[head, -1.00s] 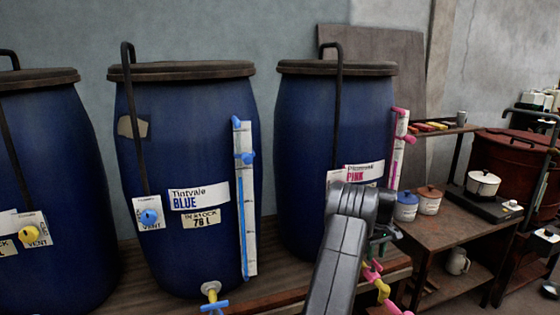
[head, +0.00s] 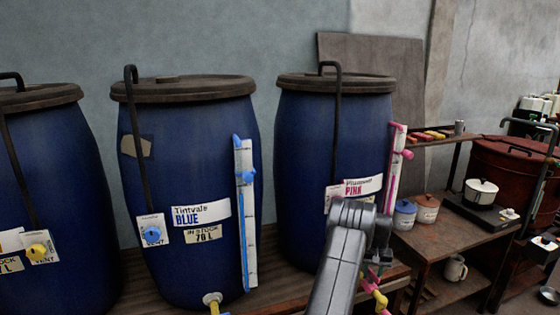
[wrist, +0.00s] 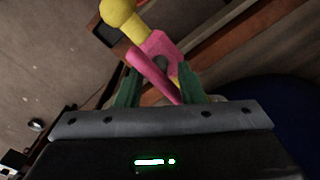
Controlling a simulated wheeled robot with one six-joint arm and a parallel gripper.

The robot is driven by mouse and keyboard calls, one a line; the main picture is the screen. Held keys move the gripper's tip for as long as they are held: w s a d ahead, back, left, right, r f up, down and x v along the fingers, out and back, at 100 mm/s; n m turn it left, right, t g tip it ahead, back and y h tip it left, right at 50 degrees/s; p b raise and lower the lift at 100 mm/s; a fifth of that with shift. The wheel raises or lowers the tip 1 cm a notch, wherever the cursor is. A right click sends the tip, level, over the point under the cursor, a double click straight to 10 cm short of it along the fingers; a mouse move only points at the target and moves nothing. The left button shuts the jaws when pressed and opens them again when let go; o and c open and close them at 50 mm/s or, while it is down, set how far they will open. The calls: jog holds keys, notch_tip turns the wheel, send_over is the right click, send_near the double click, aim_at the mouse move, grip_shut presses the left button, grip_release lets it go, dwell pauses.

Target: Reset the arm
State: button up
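My arm reaches up from the bottom of the head view, and its end hides the lower right of the pink vat (head: 330,130). In the wrist view my gripper (wrist: 160,82) has two green fingers standing apart. A pink tap lever (wrist: 150,75) lies slantwise between them, with space visible around it. The lever joins a pink tap body and a yellow part (wrist: 120,12) just beyond the fingertips. In the head view the yellow and pink tap (head: 379,300) shows partly beside my arm. Whether a finger touches the lever is unclear.
The blue vat (head: 190,130) stands left of the pink one, with a yellow-knobbed vat (head: 50,150) at far left. To the right are a low rusty table (head: 440,240), two lidded pots (head: 404,214), a white pot (head: 481,192) and a red drum (head: 510,165).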

jog(key=m+p, duration=0.2)
jog(key=p, duration=0.1)
jog(key=shift+r+m, duration=0.3)
jog(key=shift+w+r, duration=0.1)
jog(key=shift+r, duration=0.05)
notch_tip(320, 180, up, 10)
jog(key=b, duration=0.2)
jog(key=shift+r, duration=0.2)
jog(key=shift+r, duration=0.1)
